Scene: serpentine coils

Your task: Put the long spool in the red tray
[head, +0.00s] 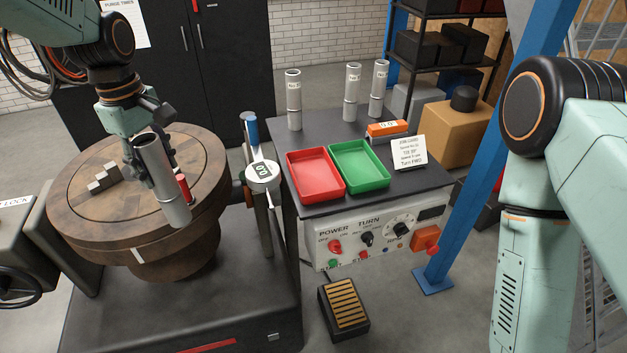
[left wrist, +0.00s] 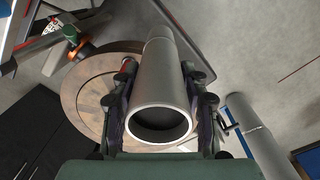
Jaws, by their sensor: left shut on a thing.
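My left gripper (head: 154,168) is shut on a grey metal tube-shaped spool (head: 172,205), over the front right part of a round wooden table. The spool is tilted in the head view. In the left wrist view the spool (left wrist: 165,75) lies between both fingers, its open hollow end towards the camera. Whether it touches the wooden table is unclear. The red tray (head: 316,176) lies empty on the dark bench to the right, well apart from the gripper. My right gripper is out of view.
An empty green tray (head: 361,166) sits beside the red one. Several grey tubes (head: 294,100) stand at the bench's back. A gauge (head: 262,175) on a stand rises between the wooden table (head: 70,205) and bench. Stepped blocks (head: 103,178) lie on the wooden table.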

